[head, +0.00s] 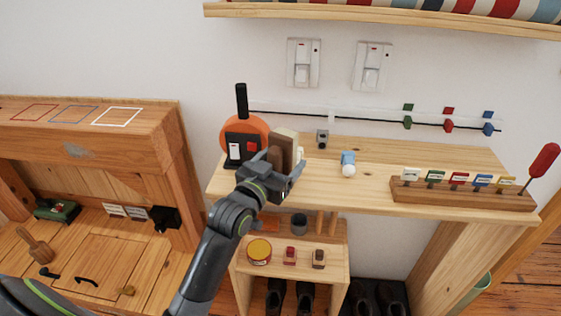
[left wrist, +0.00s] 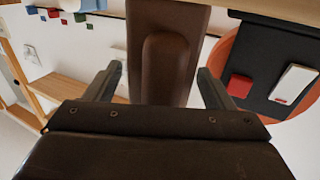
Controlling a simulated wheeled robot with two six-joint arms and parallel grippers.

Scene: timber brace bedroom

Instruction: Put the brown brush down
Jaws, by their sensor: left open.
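The brown brush (head: 284,145) stands upright on the wooden shelf, beside the orange round device; its lower part is hidden by my gripper. In the left wrist view the brush (left wrist: 172,55) shows as a dark brown block with a raised rounded ridge. My left gripper (head: 287,172) is open at the brush. In the left wrist view its fingers (left wrist: 158,88) lie on either side of the brush, with a clear gap at the left finger. Whether the right finger touches it I cannot tell. My right gripper is not in view.
The shelf (head: 380,181) also holds the orange device (head: 257,128), a blue-and-white item (head: 348,164), a small grey block (head: 322,139) and a rack of coloured tags (head: 460,195). A black rail with coloured clips runs behind. Bare shelf lies right of the brush.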

